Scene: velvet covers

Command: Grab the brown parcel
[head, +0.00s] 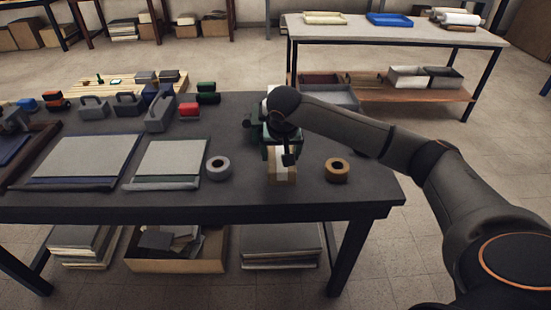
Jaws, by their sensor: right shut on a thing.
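The brown parcel (273,171) is a small box with a pale band on its top, near the front right part of the dark table (310,205). My right gripper (283,155) is over the parcel's upper part, its arm reaching in from the right. It is shut on the parcel. The gripper hides part of the parcel, and I cannot tell whether the parcel is touching the table or lifted. My left gripper is not in view.
A grey tape roll (218,168) lies left of the parcel and a brown tape roll (338,170) right of it. Grey boards (168,160) lie further left. The table's right front corner is clear.

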